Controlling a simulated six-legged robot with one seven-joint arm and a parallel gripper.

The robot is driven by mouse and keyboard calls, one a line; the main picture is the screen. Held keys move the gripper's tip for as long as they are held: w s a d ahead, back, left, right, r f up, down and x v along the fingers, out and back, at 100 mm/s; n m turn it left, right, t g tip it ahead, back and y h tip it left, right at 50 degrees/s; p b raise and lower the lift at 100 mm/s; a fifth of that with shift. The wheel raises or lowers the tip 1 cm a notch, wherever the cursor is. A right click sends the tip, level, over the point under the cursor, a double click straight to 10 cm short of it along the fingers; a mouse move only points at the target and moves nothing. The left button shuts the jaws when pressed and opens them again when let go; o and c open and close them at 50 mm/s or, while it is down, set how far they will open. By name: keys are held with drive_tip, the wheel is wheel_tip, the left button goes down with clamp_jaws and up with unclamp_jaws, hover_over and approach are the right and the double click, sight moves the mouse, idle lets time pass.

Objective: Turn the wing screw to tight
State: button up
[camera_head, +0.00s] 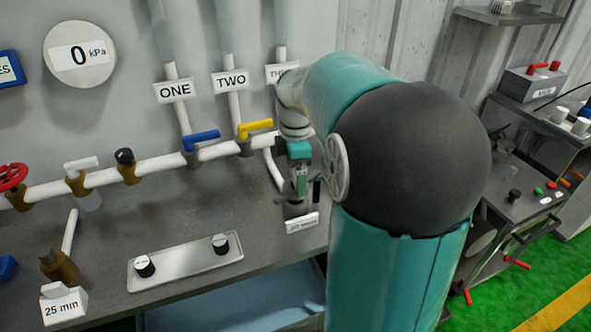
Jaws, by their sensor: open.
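My arm reaches in from the right, and my gripper (307,195) points down over the back right of the grey bench. It is open, just above or around a small fitting behind a white label (302,224) whose print is too small to read. The gripper hides most of that fitting, so I cannot tell whether it is the wing screw or whether the fingers touch it. No wing screw shows clearly elsewhere. A brass fitting with a white crossbar handle (80,163) sits on the white pipe at left.
A blue lever (202,137) and a yellow lever (255,127) stand on the pipe left of my gripper. A metal plate with two knobs (185,259) lies at the front. A brass piece with a white rod (62,262) stands behind the "25 mm" label (64,306). The bench between is clear.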

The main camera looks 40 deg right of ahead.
drive_tip(key=c, duration=1)
